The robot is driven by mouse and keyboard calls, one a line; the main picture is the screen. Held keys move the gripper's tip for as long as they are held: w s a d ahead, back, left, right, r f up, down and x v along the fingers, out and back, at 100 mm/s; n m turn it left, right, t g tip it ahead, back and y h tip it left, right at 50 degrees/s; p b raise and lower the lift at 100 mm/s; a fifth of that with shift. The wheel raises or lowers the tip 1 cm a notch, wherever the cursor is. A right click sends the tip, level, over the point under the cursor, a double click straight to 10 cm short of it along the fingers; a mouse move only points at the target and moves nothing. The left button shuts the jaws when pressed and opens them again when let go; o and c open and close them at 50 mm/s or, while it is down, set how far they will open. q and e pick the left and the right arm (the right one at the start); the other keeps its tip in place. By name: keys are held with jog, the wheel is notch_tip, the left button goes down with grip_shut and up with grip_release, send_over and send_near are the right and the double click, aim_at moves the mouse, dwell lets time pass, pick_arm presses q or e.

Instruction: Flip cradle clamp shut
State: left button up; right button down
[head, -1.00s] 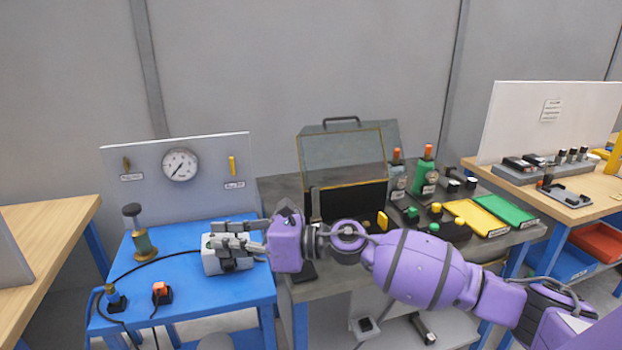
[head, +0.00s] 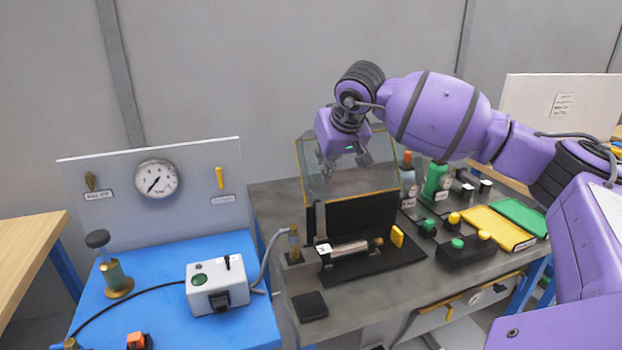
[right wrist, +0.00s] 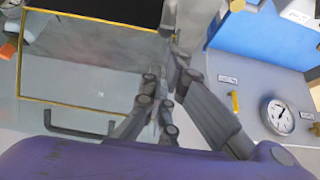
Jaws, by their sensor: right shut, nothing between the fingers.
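The black cradle (head: 372,264) is on the grey bench, with a metallic cylinder (head: 350,250) lying along it. A yellow tab (head: 397,236) stands upright at its right end; I cannot tell whether it is the clamp's handle. A clear guard lid with a yellow frame (head: 398,182) stands raised behind it and also shows in the right wrist view (right wrist: 85,65). My right gripper (head: 345,183) is shut and empty, high at the lid and above the cradle. Its fingers (right wrist: 172,62) point down toward the bench in the right wrist view. My left gripper is not in view.
A white box (head: 217,285) sits on the blue table, with a grey hose running toward a brass fitting (head: 294,243) left of the cradle. A black button box (head: 467,250), bottles (head: 437,181) and yellow and green trays (head: 497,228) are to the right.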

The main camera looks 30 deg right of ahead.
jog(key=x, duration=0.8)
jog(key=shift+w+f+p, duration=0.1)
jog(key=shift+f+p, duration=0.1)
jog(key=shift+p, duration=0.2)
jog(key=shift+w+f, duration=0.25)
jog(key=shift+f, duration=0.05)
jog(key=shift+w+d+f, duration=0.1)
jog(key=shift+w+f, duration=0.05)
jog(key=shift+f, duration=0.15)
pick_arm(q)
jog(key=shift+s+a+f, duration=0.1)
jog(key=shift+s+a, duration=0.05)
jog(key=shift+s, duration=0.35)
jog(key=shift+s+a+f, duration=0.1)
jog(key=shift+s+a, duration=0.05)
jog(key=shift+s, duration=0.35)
